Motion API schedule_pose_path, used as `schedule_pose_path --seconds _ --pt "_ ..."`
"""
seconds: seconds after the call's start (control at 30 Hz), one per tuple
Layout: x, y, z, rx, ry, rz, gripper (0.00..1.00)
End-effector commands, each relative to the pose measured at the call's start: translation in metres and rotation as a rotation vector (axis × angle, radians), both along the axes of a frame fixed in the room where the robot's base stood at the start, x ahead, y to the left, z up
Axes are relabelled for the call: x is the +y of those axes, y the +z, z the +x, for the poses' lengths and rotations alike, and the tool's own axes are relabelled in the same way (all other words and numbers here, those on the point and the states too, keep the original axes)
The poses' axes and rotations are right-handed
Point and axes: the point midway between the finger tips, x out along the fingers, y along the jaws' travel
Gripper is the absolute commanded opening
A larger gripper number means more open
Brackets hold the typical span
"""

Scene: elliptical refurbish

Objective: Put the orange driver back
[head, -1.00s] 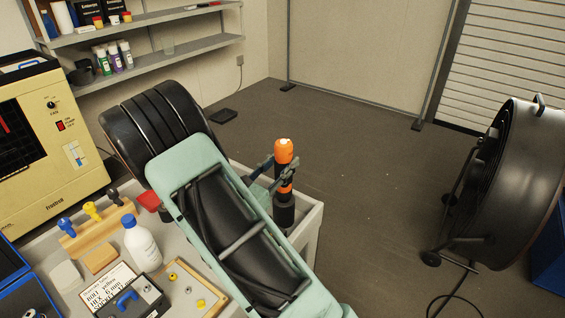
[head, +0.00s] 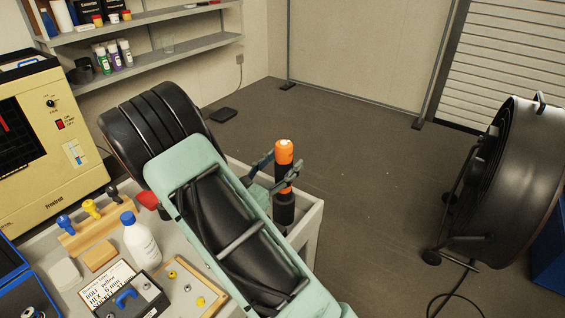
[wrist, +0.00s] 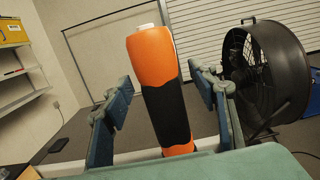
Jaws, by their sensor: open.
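The orange driver (head: 284,153) has an orange and black body and stands upright at the right end of the workbench, its lower part in or on a black cylindrical piece (head: 284,210). In the wrist view the driver (wrist: 155,75) rises large between my fingers. My gripper (head: 276,170) is open, with one finger on each side of the driver. In the wrist view a gap shows on both sides between the fingers and the driver (wrist: 160,105). The driver's lowest part is hidden behind my gripper in the wrist view.
The workbench (head: 310,225) also bears a white bottle (head: 140,243) with a blue cap, a wooden rack (head: 95,230) with several coloured-handled tools, and a label card (head: 110,285). A cream machine (head: 50,140) stands at left. A large black fan (head: 515,185) stands on the floor at right.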

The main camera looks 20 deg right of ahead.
Motion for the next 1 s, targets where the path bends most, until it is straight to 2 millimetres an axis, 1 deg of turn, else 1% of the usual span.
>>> schedule_pose_path --seconds 0.17,0.27,0.5,0.6,0.7,0.8,1.0 --pt "0.008 -0.002 -0.005 0.001 0.001 0.001 0.53" --pt "0.022 -0.003 -0.013 0.000 0.004 0.000 0.53" --pt "0.066 -0.009 -0.041 -0.001 0.005 -0.002 0.53" --pt "0.081 -0.011 -0.051 0.000 0.003 -0.001 0.53" --pt "0.091 -0.012 -0.058 -0.002 0.001 -0.001 0.53" --pt "0.098 -0.013 -0.062 -0.001 0.001 -0.002 0.53" --pt "0.100 -0.014 -0.065 -0.002 -0.001 -0.002 0.53"
